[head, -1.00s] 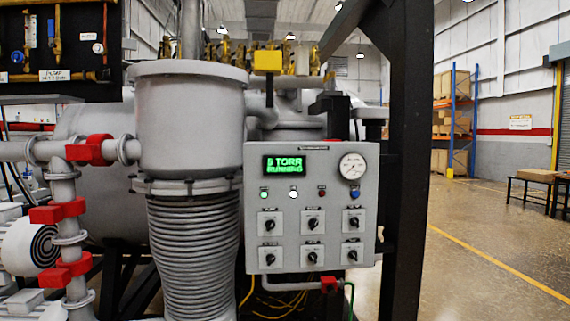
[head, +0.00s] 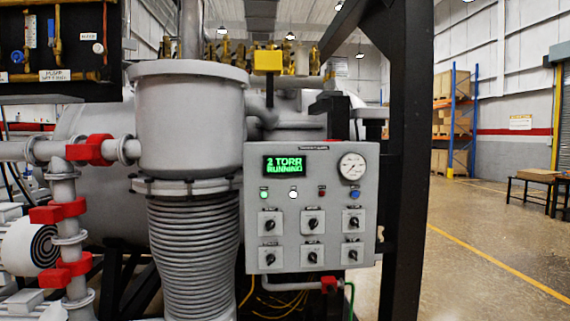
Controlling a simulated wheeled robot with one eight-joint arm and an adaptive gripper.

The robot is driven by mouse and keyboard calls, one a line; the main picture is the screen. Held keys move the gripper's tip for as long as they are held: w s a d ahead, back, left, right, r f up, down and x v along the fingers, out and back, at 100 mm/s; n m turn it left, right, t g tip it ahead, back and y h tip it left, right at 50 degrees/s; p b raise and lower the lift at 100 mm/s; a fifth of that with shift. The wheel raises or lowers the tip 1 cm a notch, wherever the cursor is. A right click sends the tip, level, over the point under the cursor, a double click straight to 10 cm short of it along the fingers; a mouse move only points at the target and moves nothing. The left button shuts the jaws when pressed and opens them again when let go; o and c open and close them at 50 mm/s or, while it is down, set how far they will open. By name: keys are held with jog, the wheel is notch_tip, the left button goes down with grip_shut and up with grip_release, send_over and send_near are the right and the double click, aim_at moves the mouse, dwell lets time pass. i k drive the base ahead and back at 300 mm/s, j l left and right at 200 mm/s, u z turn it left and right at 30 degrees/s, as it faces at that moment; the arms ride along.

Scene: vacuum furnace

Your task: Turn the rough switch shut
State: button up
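A grey control panel (head: 257,200) faces me near the middle of the head view. It carries several black rotary switches in two rows; upper left (head: 269,224), upper middle (head: 312,223), upper right (head: 353,223), lower left (head: 269,258), lower middle (head: 312,257) and lower right (head: 353,255) knobs show. Their labels are too small to read, so I cannot tell which is the rough switch. The green display (head: 284,166) reads "2 TORR RUNNING". My gripper is not in view.
A round gauge (head: 351,166) and small lamps sit above the switches. A large grey ribbed pump column (head: 193,250) stands left of the panel, with red-clamped pipes (head: 62,212) further left. A black frame post (head: 408,150) stands right. Open floor (head: 480,250) lies beyond it.

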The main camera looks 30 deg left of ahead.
aim_at(312, 223)
jog(key=u, duration=1.25)
